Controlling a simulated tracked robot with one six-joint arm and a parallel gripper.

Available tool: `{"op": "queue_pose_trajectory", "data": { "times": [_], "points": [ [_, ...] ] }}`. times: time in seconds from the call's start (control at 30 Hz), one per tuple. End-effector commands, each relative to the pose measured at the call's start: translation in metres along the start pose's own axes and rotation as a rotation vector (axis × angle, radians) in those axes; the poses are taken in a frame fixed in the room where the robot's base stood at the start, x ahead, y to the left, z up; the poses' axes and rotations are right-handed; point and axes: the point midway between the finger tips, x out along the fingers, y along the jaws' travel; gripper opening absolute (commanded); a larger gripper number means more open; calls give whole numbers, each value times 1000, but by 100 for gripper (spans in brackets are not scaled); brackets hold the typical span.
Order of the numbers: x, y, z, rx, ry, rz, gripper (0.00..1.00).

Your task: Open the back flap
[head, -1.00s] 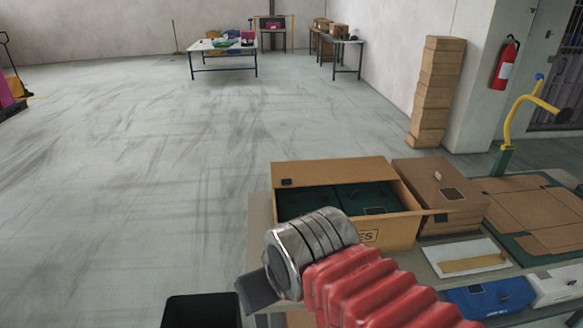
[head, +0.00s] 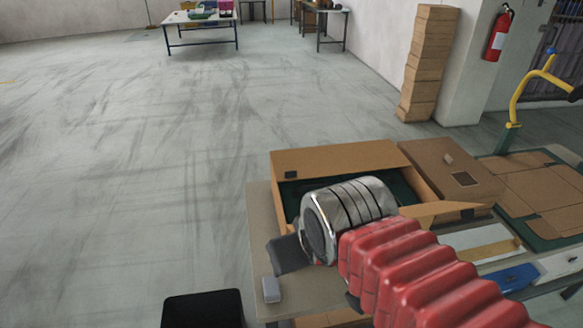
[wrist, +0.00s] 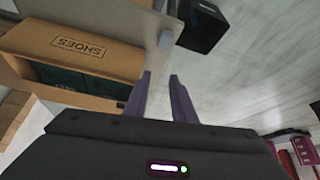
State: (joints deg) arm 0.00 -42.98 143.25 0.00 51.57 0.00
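An open brown carton (head: 425,180) stands on the table, with dark green contents (head: 405,185) inside. Its back flap (head: 335,160) shows as a broad tan panel along the far edge, with a small black patch at its left. A narrower flap (head: 447,210) sticks out at the right. My arm hides the carton's front in the head view. The wrist view shows the carton (wrist: 82,45) with a SHOES label and dark green contents beside my fingers. My gripper (wrist: 159,75) is open and empty, its two purple-grey fingers apart.
A closed brown box (head: 455,170) stands right of the carton. Flattened cardboard (head: 540,195) lies farther right. A white tray (head: 480,242) and a blue box (head: 510,280) lie in front. A black bin (head: 203,308) is on the floor at left.

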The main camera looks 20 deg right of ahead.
Motion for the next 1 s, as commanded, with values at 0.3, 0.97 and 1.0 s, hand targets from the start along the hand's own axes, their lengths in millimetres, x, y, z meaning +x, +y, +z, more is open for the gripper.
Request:
{"op": "queue_pose_trajectory", "data": {
  "times": [0.3, 0.97, 1.0],
  "points": [
    [-5, 2, -16, 48, -15, 3, 23],
    [-11, 34, -168, 567, -151, 68, 23],
    [-9, 36, -177, 600, -160, 74, 23]
  ]
}}
